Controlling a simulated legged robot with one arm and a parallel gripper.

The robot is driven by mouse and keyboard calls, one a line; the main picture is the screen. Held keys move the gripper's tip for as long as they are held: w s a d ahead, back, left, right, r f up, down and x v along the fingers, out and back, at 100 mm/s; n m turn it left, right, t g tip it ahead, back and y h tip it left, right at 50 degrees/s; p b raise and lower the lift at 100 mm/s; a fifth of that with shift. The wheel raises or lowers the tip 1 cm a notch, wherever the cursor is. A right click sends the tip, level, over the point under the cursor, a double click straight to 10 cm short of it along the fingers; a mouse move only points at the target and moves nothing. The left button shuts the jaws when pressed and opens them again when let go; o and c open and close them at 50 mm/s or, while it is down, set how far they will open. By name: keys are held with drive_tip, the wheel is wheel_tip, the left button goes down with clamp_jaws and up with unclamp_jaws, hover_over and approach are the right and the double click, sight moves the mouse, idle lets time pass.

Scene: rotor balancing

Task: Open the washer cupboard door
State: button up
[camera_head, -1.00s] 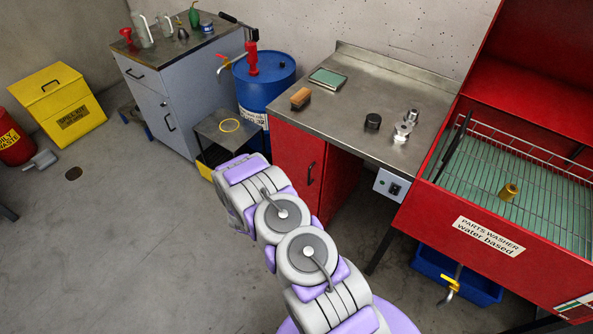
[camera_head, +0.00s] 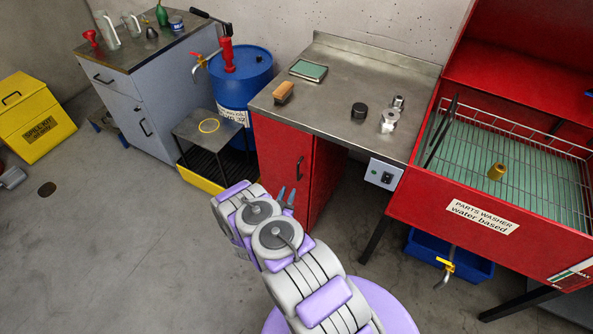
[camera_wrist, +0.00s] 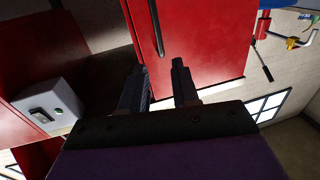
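The red cupboard door (camera_head: 279,165) is shut, under the steel worktop beside the parts washer. Its black vertical handle (camera_head: 299,167) is near the door's right edge. My gripper (camera_head: 287,198) is in front of and a little below the handle, apart from it as far as I can see. In the wrist view, the two dark fingers of my gripper (camera_wrist: 160,68) stand apart with nothing between them. The handle (camera_wrist: 157,27) lies ahead of the gap on the red door (camera_wrist: 195,40). The wrist picture is tilted over.
The parts washer (camera_head: 470,214) stands at the right, with a switch box (camera_head: 383,174) beside the cupboard. A blue drum (camera_head: 240,90) and a low stand with a yellow tray (camera_head: 200,180) are left of the door. The floor (camera_head: 130,240) in front is clear.

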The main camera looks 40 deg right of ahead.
drive_tip(key=b, duration=0.3)
hover_over(298, 179)
drive_tip(key=shift+w+d, duration=0.2)
drive_tip(key=shift+w, duration=0.1)
drive_tip(key=shift+c, duration=0.4)
clamp_jaws()
